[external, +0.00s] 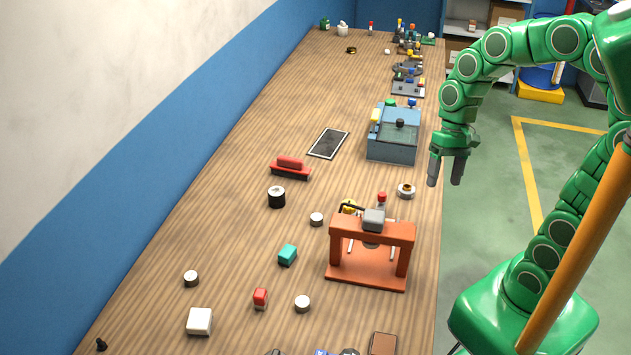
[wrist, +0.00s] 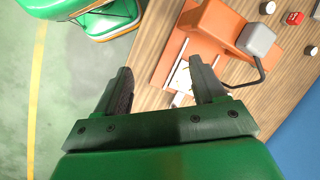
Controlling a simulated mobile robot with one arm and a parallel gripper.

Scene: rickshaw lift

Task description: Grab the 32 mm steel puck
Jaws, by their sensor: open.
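Small grey metal pucks stand apart on the wooden bench in the external view: one (external: 317,219) left of the orange press, one (external: 303,303) in front of it, and one (external: 191,279) further left. I cannot tell which is the 32 mm steel one. My gripper (external: 444,180) is open and empty, pointing down just off the bench's right edge, behind the press and away from these pucks. In the wrist view, my gripper (wrist: 159,66) has its fingers spread, with small light round pieces (wrist: 267,8) at the upper right.
The orange press (external: 340,225) is the nearest tall obstacle, also large in the wrist view (wrist: 180,62). A blue box (external: 391,153) stands behind it. The bench's left side is fairly clear.

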